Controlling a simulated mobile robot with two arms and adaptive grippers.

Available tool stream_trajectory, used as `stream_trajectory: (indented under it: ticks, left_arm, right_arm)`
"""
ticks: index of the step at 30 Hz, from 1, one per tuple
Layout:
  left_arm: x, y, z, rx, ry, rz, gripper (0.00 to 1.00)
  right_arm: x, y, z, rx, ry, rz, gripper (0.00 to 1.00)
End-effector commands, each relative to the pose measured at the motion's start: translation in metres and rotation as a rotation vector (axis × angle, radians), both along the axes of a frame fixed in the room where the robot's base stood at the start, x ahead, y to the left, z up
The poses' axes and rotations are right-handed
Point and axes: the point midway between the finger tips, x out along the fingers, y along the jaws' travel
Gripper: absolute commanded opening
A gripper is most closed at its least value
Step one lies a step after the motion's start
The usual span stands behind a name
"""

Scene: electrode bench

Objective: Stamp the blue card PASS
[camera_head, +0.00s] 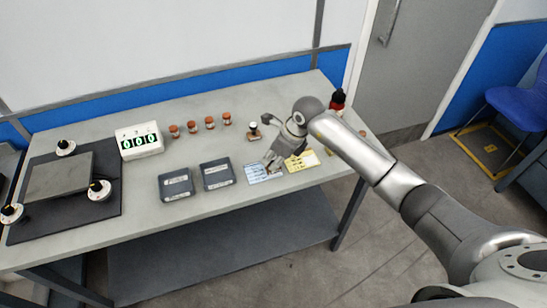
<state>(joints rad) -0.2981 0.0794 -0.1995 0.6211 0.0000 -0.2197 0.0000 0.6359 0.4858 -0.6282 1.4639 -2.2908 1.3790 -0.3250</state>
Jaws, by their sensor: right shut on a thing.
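The blue card (258,174) lies flat near the front edge of the bench, to the right of two dark grey boxes. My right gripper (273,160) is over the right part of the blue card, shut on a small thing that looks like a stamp. The held thing is mostly hidden, and I cannot tell whether it touches the card. A yellow card (309,159) lies just right of the blue one. Another stamp (254,131) stands upright behind the blue card. My left gripper is not in view.
Two dark grey boxes (176,184) (217,174) sit left of the cards. Several brown-capped jars (191,127) stand in a row behind. A white counter showing 000 (140,141) and a dark platform (60,176) are at left.

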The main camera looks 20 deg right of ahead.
Motion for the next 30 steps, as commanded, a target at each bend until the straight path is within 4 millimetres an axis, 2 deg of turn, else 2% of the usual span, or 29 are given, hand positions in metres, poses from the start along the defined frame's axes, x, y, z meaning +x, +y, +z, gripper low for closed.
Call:
stream_trajectory:
  ticks: [30]
  left_arm:
    - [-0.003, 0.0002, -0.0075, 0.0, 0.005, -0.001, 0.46]
  right_arm:
    - [-0.0003, -0.0002, -0.0084, -0.001, 0.001, 0.0, 0.07]
